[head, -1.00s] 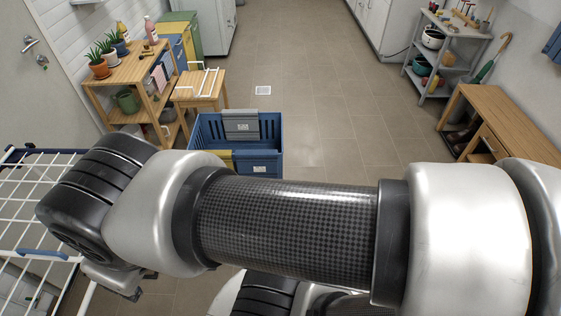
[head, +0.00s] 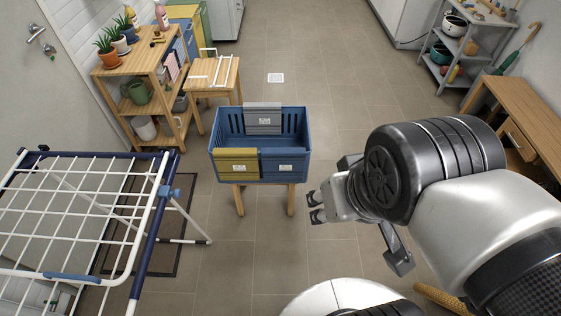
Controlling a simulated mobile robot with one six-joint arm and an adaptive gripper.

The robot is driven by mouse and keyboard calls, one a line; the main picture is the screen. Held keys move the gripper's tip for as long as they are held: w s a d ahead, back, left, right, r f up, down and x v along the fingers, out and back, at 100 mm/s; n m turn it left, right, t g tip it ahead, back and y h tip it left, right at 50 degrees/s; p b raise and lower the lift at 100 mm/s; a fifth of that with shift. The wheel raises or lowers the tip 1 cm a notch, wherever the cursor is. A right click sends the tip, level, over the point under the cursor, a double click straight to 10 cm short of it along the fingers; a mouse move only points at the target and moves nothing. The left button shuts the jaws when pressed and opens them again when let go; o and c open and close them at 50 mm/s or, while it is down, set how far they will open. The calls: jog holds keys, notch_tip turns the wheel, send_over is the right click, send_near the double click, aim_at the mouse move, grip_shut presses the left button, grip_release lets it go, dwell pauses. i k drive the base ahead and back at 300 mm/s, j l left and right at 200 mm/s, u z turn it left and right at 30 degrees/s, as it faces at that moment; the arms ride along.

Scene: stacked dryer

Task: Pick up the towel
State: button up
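A blue slatted basket (head: 291,128) stands on a wooden stool in the middle of the head view. Folded cloths, perhaps towels, hang over its rim: a grey one (head: 263,122) at the back, a yellow one (head: 236,165) at the front left, and what looks like a blue one (head: 285,167) at the front right. I cannot tell which is the task's towel. A pink cloth (head: 171,68) hangs by the wooden shelf. My gripper (head: 315,207) is to the right of and nearer than the basket, apart from it. Its two dark fingers are spread with nothing between them.
A white drying rack with a blue frame (head: 140,243) fills the lower left. A wooden shelf (head: 124,72) with pots and a small stool (head: 216,75) stand behind. A wooden desk (head: 527,108) and metal shelf are at right. Floor beyond the basket is clear.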

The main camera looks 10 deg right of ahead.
aim_at(278, 163)
jog(key=u, duration=2.45)
jog(key=z, duration=2.45)
jog(key=i+j+u, duration=0.1)
jog(key=i, duration=0.4)
jog(key=i+j, duration=0.1)
jog(key=i, duration=0.45)
jog(key=u, duration=0.05)
